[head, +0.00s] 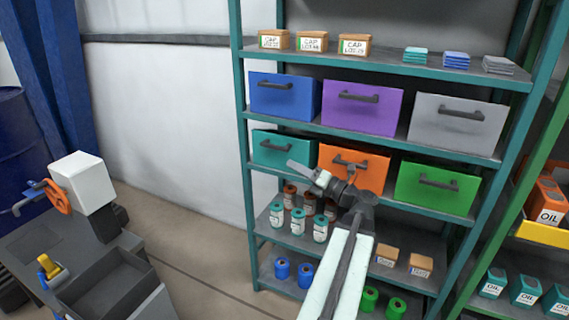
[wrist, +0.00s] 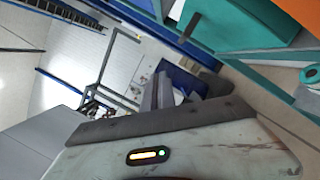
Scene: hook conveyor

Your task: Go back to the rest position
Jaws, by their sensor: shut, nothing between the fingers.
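My arm extends up in front of the teal shelf rack (head: 244,120) in the head view. My gripper (head: 296,167) points to the left, in front of the teal drawer (head: 268,152) and beside the orange drawer (head: 375,168). It is shut and empty. In the wrist view, the shut gripper (wrist: 158,92) shows as dark fingers beyond a dark bar, with no object between them.
Bottles (head: 276,214) and small boxes (head: 421,265) stand on the shelf below the drawers. A workbench (head: 25,243) with a grey bin (head: 120,290) and an orange-handled device (head: 58,197) is at left. Open floor (head: 190,235) lies between bench and rack.

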